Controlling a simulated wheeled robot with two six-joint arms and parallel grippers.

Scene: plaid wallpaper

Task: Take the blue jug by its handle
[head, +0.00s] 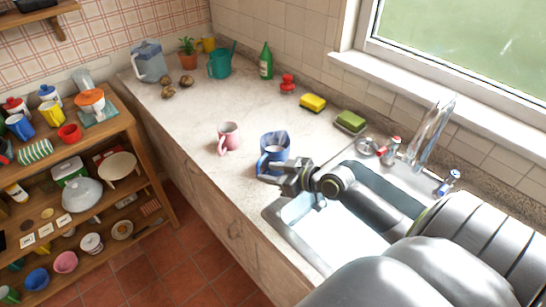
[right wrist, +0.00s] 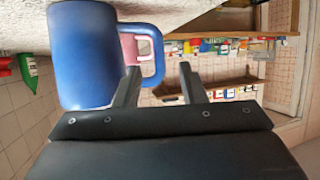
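The blue jug (head: 275,151) stands upright on the counter beside the sink, with its handle (head: 262,162) towards the front left. My right gripper (head: 264,173) is at the handle, low beside the jug. In the right wrist view, the blue jug (right wrist: 84,55) fills the upper left and its handle (right wrist: 158,55) lies between the two spread fingers of my right gripper (right wrist: 160,76). One finger overlaps the handle's opening; the other is outside it with a visible gap. Whether a finger touches the handle is unclear. My left gripper is not in view.
A pink mug (head: 229,136) stands just left of the jug. The sink (head: 310,225) lies under my right arm. A yellow sponge (head: 313,102), a green sponge (head: 350,121) and a grey-blue pitcher (head: 149,62) are farther back.

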